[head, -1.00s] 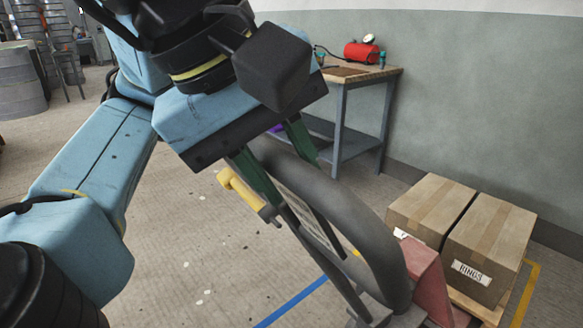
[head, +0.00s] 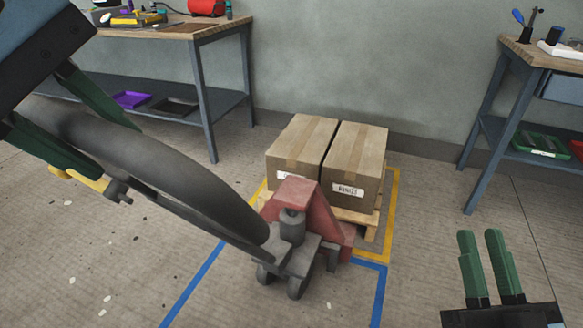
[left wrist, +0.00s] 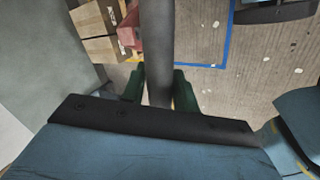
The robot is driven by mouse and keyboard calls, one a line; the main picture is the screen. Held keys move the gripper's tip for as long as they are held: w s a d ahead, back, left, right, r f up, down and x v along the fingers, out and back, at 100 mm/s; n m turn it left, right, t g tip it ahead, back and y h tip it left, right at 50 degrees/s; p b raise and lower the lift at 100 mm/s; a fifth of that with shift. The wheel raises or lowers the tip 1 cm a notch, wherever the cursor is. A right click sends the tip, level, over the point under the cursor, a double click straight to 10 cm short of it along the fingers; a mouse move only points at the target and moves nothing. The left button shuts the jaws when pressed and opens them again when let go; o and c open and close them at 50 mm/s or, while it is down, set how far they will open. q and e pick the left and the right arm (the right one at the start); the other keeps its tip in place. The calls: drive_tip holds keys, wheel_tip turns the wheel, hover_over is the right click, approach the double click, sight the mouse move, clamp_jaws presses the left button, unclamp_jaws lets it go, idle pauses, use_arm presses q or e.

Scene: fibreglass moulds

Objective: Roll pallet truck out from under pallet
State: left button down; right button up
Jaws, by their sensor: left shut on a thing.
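The pallet truck has a red body (head: 322,226) and grey wheels, and stands in front of the pallet in the head view. Its thick dark grey handle (head: 165,165) slants up to the left. My left gripper (head: 112,155) is shut on the handle near its upper end; the handle also runs between the green fingers in the left wrist view (left wrist: 158,88). The wooden pallet (head: 371,220) bears two cardboard boxes (head: 301,145) (head: 355,158). The forks are hidden behind the truck's body. My right gripper (head: 479,236) is open and empty at the lower right, apart from everything.
Yellow floor tape (head: 391,205) borders the pallet's spot, and blue tape (head: 194,283) runs around the truck. A workbench (head: 204,90) stands at the back left, another (head: 478,150) at the right, with the wall behind. The floor at the front left is clear.

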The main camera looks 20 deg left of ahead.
use_arm(q)
drive_tip(key=shift+s+d+f, duration=0.1)
drive_tip(key=shift+s+f, duration=0.05)
drive_tip(key=shift+s, duration=0.05)
